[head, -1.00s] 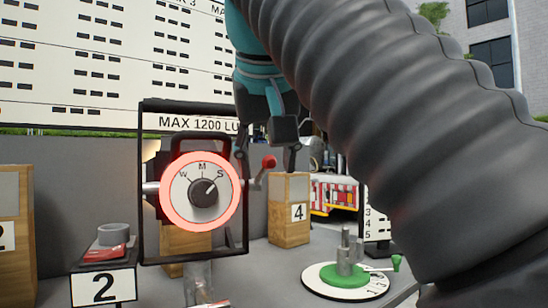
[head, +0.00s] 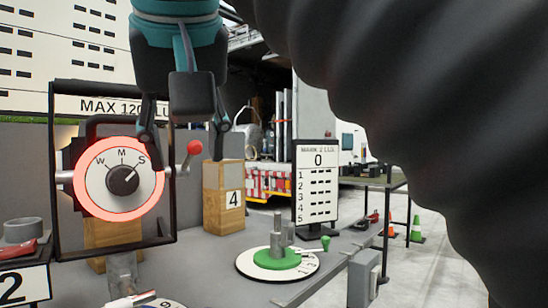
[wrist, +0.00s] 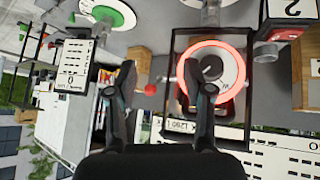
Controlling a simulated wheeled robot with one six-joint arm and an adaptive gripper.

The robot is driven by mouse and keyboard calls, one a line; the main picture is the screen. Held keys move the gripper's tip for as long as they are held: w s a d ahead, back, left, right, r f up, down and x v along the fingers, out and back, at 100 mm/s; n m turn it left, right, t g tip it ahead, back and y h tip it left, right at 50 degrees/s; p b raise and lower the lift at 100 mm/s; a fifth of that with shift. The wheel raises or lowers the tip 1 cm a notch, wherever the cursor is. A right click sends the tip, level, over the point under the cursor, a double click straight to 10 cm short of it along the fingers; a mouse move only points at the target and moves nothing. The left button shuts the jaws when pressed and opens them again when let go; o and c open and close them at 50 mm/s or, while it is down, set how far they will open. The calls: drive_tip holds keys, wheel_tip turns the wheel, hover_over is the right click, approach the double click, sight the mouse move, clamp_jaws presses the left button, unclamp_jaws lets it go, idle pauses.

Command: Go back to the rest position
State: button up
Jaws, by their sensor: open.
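My gripper (head: 186,140) hangs in the upper left of the head view, its two dark fingers apart and nothing between them. It also shows in the wrist view (wrist: 162,82), fingers spread and empty. Behind it stands a lamp with a glowing red ring and a W-M-S dial (head: 121,181), inside a black frame (head: 113,250). A red-knobbed lever (head: 193,148) sticks out at the lamp's right, near the fingers in the picture. I cannot tell whether a finger touches the frame.
A wooden block marked 4 (head: 222,196) stands right of the frame. A green-topped round dial with a metal post (head: 278,258) is on the table in front of a scoreboard (head: 316,183). My thick black hose covers the upper right. Traffic cones (head: 417,230) stand on the floor.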

drive_tip(key=w+d+f+m+g+h, duration=0.1)
drive_tip(key=w+d+f, duration=0.2)
drive_tip(key=d+f, duration=0.55)
drive_tip(key=w+d+f+h, duration=0.1)
drive_tip(key=w+d+f, duration=0.4)
drive_tip(key=f, duration=0.6)
drive_tip(key=s+d+f+m, duration=0.2)
drive_tip(key=s+d+f, duration=0.2)
drive_tip(key=f, duration=0.8)
drive_tip(key=s+d+f+m+g, duration=0.1)
drive_tip(key=s+d+f+m, duration=0.1)
drive_tip(key=s+d+f, duration=0.3)
drive_tip(key=d+f, duration=0.4)
drive_tip(key=f, duration=0.4)
drive_tip(key=shift+d+f+m, duration=0.15)
drive_tip(key=shift+f+m, duration=0.15)
